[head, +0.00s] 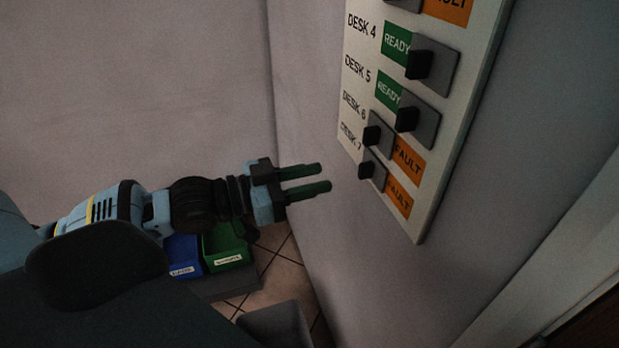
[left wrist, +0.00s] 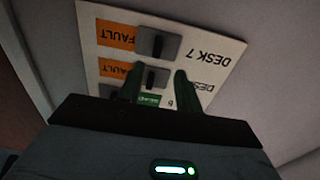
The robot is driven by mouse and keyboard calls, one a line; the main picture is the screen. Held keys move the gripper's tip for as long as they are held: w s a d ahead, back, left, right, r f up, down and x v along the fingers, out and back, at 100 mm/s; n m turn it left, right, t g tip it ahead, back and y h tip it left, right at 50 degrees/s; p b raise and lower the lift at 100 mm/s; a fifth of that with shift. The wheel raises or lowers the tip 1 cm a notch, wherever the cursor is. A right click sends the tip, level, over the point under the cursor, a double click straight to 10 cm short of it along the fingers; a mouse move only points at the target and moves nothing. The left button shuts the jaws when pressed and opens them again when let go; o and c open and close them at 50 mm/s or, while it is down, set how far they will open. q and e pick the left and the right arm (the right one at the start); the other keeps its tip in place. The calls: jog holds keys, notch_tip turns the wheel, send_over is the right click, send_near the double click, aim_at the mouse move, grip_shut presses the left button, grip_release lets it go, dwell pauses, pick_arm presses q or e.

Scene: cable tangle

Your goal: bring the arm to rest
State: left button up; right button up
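My left gripper (head: 326,178) reaches in from the left with its two green fingers apart and nothing between them. It is in the air, to the left of the wall panel (head: 425,212) and apart from it. The left wrist view shows the same two fingers (left wrist: 158,78) with the panel beyond them, upside down. My right gripper is not in view.
The panel carries sliders with dark knobs. Desk 4 (head: 418,65) and Desk 5 (head: 406,118) show green READY; Desk 6 (head: 371,135) and Desk 7 (head: 365,170) show orange FAULT. A blue bin (head: 184,254) and green bin (head: 226,247) stand below my arm.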

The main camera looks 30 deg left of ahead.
pick_arm(q)
jog(key=shift+f, duration=0.1)
dwell(0.5)
